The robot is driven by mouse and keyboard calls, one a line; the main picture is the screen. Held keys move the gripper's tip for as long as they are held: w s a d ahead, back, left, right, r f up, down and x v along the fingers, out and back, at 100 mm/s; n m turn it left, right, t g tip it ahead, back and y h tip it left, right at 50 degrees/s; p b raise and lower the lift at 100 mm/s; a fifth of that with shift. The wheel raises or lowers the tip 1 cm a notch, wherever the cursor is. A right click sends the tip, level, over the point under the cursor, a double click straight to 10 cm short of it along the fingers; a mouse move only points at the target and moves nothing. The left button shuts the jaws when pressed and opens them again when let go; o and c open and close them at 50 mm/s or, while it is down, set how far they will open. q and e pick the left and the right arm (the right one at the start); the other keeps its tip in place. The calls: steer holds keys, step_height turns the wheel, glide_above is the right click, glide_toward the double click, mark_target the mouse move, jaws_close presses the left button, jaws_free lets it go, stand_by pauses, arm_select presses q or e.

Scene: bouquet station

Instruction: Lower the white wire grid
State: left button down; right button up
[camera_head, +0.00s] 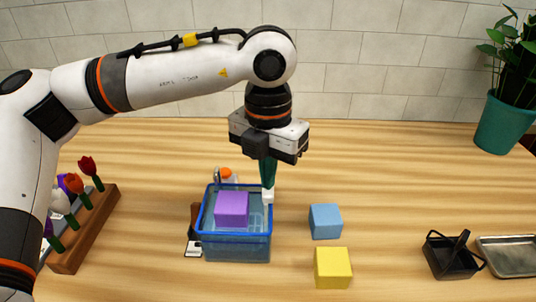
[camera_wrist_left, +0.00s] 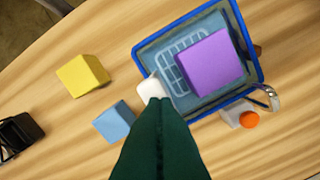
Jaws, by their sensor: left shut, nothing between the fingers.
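The white wire grid (camera_wrist_left: 180,68) lies inside a blue-rimmed tub (camera_head: 237,247), seen through its bluish contents; its height there is hard to tell. A purple block (camera_head: 232,208) covers part of it and also shows in the left wrist view (camera_wrist_left: 208,62). A white tab (camera_head: 268,195) stands at the tub's right side; it also shows in the left wrist view (camera_wrist_left: 153,88). My left gripper (camera_head: 268,183) points down with its green fingers shut and empty, tips right at the tab. Whether they touch it I cannot tell. My right gripper is not in view.
A light-blue block (camera_head: 325,221) and a yellow block (camera_head: 333,268) stand right of the tub. A black basket (camera_head: 449,257) and metal tray (camera_head: 508,256) are at far right. A flower rack (camera_head: 85,235) is at left. An orange knob (camera_wrist_left: 249,119) sits behind the tub.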

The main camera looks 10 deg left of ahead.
arm_select(q)
steer(key=shift+r+p, duration=1.45)
steer(key=shift+r, duration=1)
